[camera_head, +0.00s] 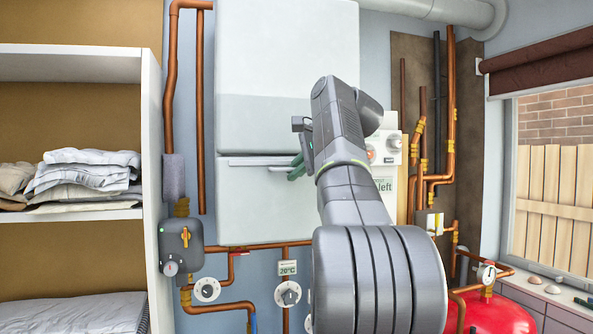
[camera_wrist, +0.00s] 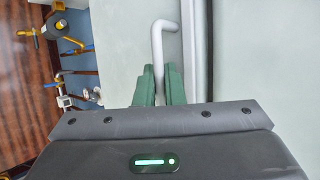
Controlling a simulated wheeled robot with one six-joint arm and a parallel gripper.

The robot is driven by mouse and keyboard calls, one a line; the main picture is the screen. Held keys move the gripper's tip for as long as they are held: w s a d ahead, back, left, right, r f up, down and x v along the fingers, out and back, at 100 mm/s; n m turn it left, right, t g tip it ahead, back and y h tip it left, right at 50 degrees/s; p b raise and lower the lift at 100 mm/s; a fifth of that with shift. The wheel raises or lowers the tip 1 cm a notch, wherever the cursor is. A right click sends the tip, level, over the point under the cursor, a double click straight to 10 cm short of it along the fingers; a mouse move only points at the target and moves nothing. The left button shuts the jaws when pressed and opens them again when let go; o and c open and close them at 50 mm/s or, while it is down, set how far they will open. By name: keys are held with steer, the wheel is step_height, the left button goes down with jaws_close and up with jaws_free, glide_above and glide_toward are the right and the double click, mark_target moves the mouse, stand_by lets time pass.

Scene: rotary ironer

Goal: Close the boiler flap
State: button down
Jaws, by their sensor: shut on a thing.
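The white boiler (camera_head: 288,60) hangs on the wall in the middle of the head view. Its boiler flap (camera_head: 250,205) is the pale lower panel, with a narrow gap line along its top edge. I cannot tell exactly how far the flap stands out. A white bar handle (camera_wrist: 157,40) sits near that edge in the wrist view. My gripper (camera_wrist: 159,85) has green fingers on both sides of the handle and is shut on it. In the head view my gripper (camera_head: 297,168) is at the flap's upper right, partly hidden by my arm.
Copper pipes (camera_head: 173,80) run left of and below the boiler, with a grey valve box (camera_head: 181,247) and round dials (camera_head: 288,294). A shelf (camera_head: 152,180) with folded linen stands at left. A red tank (camera_head: 495,316) is at lower right, near the window.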

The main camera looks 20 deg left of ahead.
steer(key=c, duration=1.8)
jaws_free()
steer(key=shift+r, duration=0.1)
steer(key=v, duration=1.3)
steer(key=shift+s+d, duration=0.25)
steer(key=shift+a, duration=0.1)
steer(key=x, duration=1.3)
steer(key=shift+w+r, duration=0.15)
steer(key=shift+w, duration=0.05)
steer(key=shift+d, duration=0.2)
